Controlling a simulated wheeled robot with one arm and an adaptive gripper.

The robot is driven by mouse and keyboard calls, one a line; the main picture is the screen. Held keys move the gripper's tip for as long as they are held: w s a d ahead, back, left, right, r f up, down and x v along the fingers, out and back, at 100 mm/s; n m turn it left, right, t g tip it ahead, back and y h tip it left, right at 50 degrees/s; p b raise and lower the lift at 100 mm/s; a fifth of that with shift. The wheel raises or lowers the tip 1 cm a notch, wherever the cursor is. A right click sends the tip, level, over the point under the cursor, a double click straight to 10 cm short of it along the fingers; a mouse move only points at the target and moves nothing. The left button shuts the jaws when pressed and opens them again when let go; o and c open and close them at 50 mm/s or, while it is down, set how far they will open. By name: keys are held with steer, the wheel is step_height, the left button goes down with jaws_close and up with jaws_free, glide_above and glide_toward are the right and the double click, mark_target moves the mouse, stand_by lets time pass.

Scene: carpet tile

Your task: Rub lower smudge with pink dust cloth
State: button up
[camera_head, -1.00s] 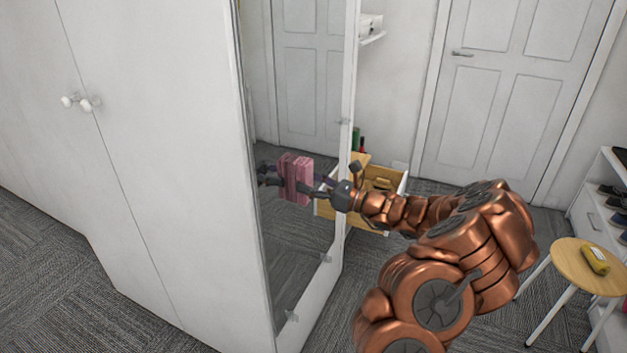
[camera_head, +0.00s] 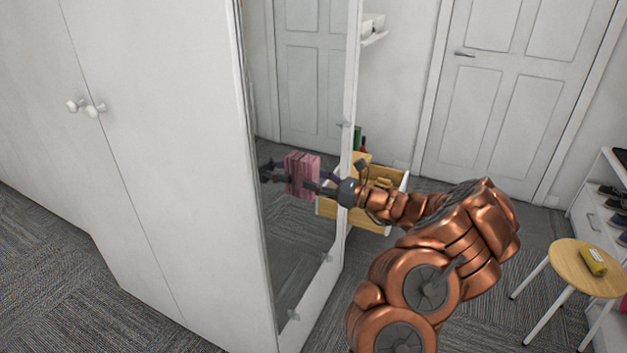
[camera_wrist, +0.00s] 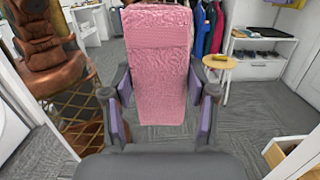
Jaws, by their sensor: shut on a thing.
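The pink dust cloth (camera_head: 309,178) is a folded, upright block in my gripper (camera_head: 323,187), at the face of the tall mirror (camera_head: 290,240) on the wardrobe's side. Its reflection shows just left of it. I cannot tell whether cloth and glass touch. In the wrist view the cloth (camera_wrist: 158,65) stands upright between the purple-padded fingers of my gripper (camera_wrist: 160,118), which is shut on it. It covers the middle of the reflected room. I cannot make out the lower smudge in either view.
The white wardrobe (camera_head: 150,150) fills the left. An open wooden drawer (camera_head: 375,218) with bottles lies behind my wrist. A round stool (camera_head: 570,262) carrying a yellow item (camera_head: 593,262) stands at right, near a shoe shelf (camera_head: 590,215). Carpet between stool and mirror is partly clear.

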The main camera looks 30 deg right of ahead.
steer(key=w+d, duration=0.1)
steer(key=w+d+p, duration=0.1)
steer(key=d, duration=0.1)
steer(key=shift+d, duration=0.15)
stand_by(0.4)
steer(key=shift+s+a, duration=0.45)
steer(key=shift+a, duration=0.25)
steer(key=shift+s+a, duration=0.45)
steer(key=shift+a, duration=0.2)
steer(key=shift+s+a, duration=0.3)
steer(key=shift+a, duration=0.3)
steer(key=shift+s+a, duration=0.3)
steer(key=shift+a, duration=0.3)
steer(key=shift+s+a, duration=0.3)
steer(key=shift+a, duration=0.3)
steer(key=p+v, duration=0.3)
steer(key=v, duration=0.3)
steer(key=shift+r, duration=0.35)
steer(key=shift+s+d, duration=0.1)
